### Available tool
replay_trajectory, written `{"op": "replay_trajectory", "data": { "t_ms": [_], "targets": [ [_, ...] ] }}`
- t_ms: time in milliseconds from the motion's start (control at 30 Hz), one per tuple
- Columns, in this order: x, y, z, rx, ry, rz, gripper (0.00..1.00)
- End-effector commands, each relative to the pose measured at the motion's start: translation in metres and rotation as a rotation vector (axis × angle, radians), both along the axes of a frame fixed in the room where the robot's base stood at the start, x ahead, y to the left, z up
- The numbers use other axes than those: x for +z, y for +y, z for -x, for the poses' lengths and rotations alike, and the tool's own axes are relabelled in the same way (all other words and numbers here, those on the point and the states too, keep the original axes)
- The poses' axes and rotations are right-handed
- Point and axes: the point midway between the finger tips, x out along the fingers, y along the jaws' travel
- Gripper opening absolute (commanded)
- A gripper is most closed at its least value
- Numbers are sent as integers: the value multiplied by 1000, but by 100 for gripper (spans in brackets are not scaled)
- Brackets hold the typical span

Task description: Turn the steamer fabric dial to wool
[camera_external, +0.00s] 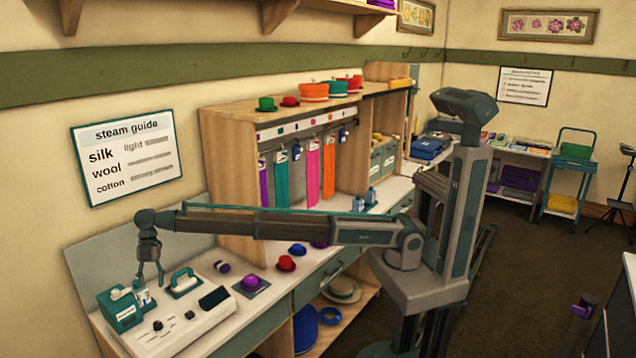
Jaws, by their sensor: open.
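The steamer (180,335) looks to be the white console at the near left end of the counter. Small dark knobs stand on its top; one knob (158,325) is near the front left and another (189,315) is to its right. I cannot tell which is the fabric dial, and no dial markings can be read. My gripper (151,283) is open and points down above the back left of the console, beside a teal box (119,308). It is apart from the knobs, which lie lower and nearer in the picture.
A purple hat (251,283) and a red hat (286,263) lie to the right. A wall sign (126,150) lists silk, wool and cotton. A wooden shelf unit (232,185) stands behind my arm.

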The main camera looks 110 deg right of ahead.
Motion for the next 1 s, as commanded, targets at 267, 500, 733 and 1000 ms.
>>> {"op": "replay_trajectory", "data": {
  "t_ms": [267, 500, 733, 1000],
  "targets": [
    [-44, 0, 0, -1, 0, 0, 57],
    [-56, 2, 0, -1, 0, 0, 57],
    [-82, 15, -1, 0, 2, 0, 57],
    [-124, 31, -4, -1, 1, 0, 57]
  ]
}}
